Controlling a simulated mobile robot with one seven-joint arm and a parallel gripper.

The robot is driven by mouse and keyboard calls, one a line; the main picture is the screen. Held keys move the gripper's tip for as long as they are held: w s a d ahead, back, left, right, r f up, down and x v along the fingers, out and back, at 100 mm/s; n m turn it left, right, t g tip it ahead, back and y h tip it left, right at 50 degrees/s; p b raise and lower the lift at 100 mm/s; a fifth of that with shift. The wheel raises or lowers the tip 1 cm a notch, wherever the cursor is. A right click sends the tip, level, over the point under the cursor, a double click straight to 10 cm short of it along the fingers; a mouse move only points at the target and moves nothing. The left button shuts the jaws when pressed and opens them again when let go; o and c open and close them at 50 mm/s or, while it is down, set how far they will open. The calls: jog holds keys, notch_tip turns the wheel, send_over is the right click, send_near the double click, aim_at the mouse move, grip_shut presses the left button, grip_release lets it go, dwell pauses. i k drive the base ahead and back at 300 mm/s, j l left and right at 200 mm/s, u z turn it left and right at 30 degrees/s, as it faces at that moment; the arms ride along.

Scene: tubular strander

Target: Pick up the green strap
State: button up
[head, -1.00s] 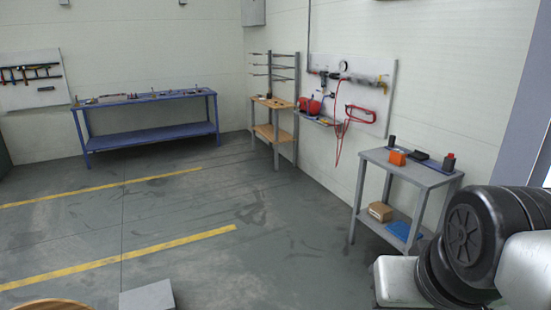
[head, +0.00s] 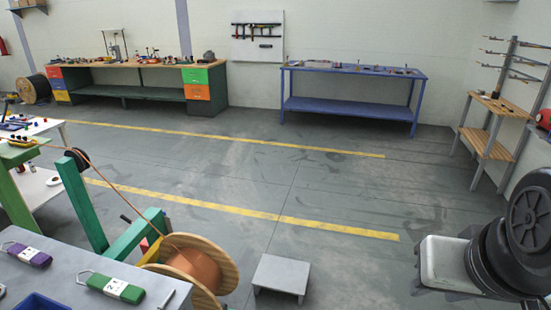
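The green strap (head: 133,294) is a folded bundle with a white label and a pale loop at its left end. It lies on a grey table (head: 62,277) at the lower left of the head view. A similar purple strap (head: 40,258) with a white label lies to its left on the same table. My gripper is not in view.
A wooden cable reel (head: 200,268) and a green frame (head: 128,240) stand just beyond the grey table. A blue tray (head: 38,303) sits at its front edge. A low grey step (head: 282,276) stands on the floor. The middle floor is clear.

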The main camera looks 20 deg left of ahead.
aim_at(119, 290)
jog(key=i+u, duration=0.65)
jog(key=u, duration=0.2)
jog(key=i+l+u, duration=0.25)
jog(key=u, duration=0.15)
jog(key=i+u, duration=0.15)
jog(key=u, duration=0.25)
jog(key=i+u, duration=0.15)
jog(key=u, duration=0.25)
jog(key=i+l+u, duration=0.1)
jog(key=u, duration=0.3)
jog(key=i+l+u, duration=0.1)
jog(key=u, duration=0.35)
jog(key=i+l+u, duration=0.3)
jog(key=u, duration=0.2)
